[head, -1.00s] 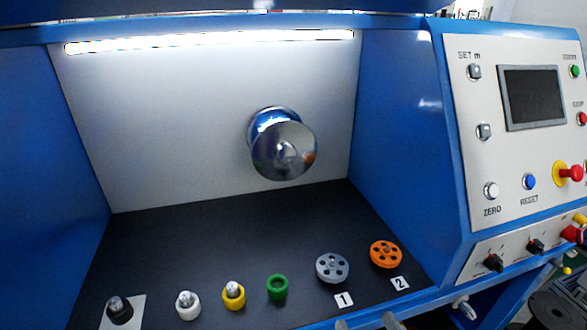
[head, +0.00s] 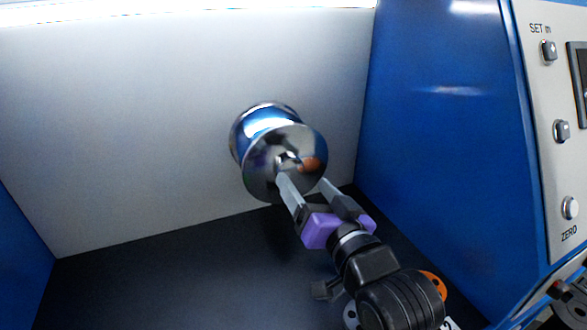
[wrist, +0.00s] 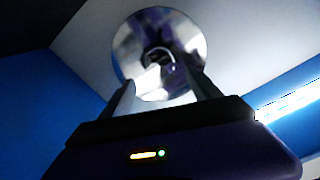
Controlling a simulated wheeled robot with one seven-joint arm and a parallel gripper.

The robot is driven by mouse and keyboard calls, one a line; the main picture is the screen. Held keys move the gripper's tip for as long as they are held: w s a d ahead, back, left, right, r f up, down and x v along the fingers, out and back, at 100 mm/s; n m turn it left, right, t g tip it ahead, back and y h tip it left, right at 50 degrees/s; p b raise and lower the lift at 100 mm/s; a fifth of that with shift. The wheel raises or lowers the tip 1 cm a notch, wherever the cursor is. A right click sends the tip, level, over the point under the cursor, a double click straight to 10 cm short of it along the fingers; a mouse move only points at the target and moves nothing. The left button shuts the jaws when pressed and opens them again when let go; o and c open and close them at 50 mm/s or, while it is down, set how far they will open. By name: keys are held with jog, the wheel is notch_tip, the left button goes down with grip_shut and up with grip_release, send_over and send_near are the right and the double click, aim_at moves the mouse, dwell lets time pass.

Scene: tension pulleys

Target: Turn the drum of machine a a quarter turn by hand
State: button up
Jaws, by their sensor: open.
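The chrome drum (head: 262,160) sticks out from the pale back wall of the machine's blue bay. Its round polished front flange faces me, with a small hub at the centre. My gripper (head: 304,180) reaches up from the lower right, with two grey fingers apart and nothing seen between them. The fingertips overlap the lower part of the flange in the head view; I cannot tell if they touch it. In the wrist view the drum's face (wrist: 160,55) lies ahead, between and beyond the fingers (wrist: 165,90).
A blue side wall (head: 440,110) stands close on the right, with the control panel (head: 545,130) beyond it. The floor at left (head: 150,285) is clear.

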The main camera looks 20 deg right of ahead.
aim_at(292, 167)
jog(key=shift+w, duration=2.65)
grip_shut()
